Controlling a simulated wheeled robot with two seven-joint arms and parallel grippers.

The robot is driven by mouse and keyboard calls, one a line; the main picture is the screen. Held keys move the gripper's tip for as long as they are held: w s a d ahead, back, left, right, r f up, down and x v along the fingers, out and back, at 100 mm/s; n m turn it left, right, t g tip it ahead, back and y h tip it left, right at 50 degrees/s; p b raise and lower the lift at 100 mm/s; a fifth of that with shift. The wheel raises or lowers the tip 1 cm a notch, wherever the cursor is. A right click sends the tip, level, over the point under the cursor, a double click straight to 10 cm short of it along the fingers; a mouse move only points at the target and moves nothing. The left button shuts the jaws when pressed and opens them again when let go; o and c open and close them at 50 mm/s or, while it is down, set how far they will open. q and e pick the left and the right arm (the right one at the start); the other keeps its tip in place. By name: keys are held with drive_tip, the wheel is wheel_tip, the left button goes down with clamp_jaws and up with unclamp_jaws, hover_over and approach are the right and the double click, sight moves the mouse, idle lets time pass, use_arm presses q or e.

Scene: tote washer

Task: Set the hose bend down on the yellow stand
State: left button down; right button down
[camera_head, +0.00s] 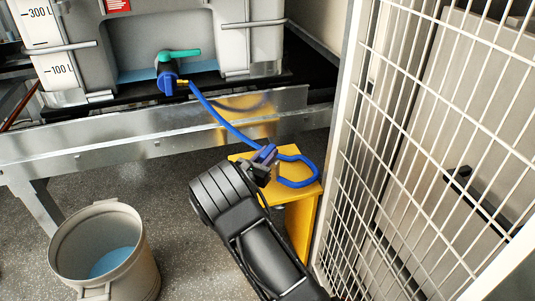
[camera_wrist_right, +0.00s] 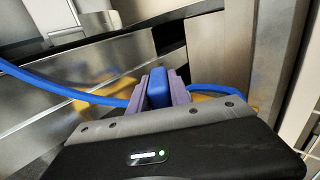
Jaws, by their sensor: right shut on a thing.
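The blue hose (camera_head: 227,124) runs from the tank's valve down to my right gripper (camera_head: 263,158), and its far part loops over the yellow stand (camera_head: 309,192). My right gripper is shut on the hose bend, which shows as a blue piece (camera_wrist_right: 159,88) between the purple fingers in the right wrist view. The gripper is over the stand's left part in the head view; I cannot tell whether the bend touches the top. The hose loop (camera_head: 299,182) lies over the right part of the stand top. My left gripper is not in view.
The white tank with its blue valve (camera_head: 168,82) stands on a steel frame (camera_head: 150,141) behind. A bucket (camera_head: 139,274) with bluish liquid stands on the floor at left. A white mesh fence (camera_head: 388,140) rises close to the stand's right. Floor between bucket and stand is clear.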

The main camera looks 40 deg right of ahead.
idle(0.4)
drive_tip(key=shift+f+b, duration=0.45)
drive_tip(key=shift+f, duration=0.15)
drive_tip(key=shift+f, duration=0.15)
idle(0.4)
drive_tip(key=c, duration=1.1)
unclamp_jaws()
drive_tip(key=o, duration=1.1)
